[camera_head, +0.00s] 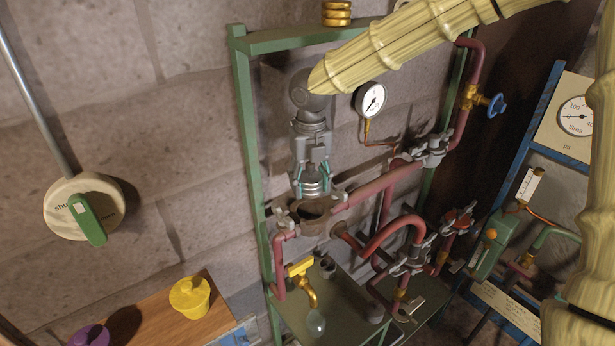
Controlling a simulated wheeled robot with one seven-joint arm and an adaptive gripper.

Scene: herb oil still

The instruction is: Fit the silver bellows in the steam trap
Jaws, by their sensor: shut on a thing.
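The silver bellows (312,187) is a small ribbed cylinder held between the fingertips of my gripper (312,177). My gripper points down and is shut on it. The steam trap (303,215) is an open grey-brown round body with a dark hollow, set in the red pipework on the green frame. The bellows is over the trap's opening, near its back rim in the picture. I cannot tell whether it touches the trap or hangs just above it.
A pressure gauge (371,99) and red pipes (380,186) stand right of my gripper. A yellow tap (301,268) is below the trap. A brass ring stack (337,13) sits on the green frame (248,130). A yellow pot (190,297) stands on the wooden table at lower left.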

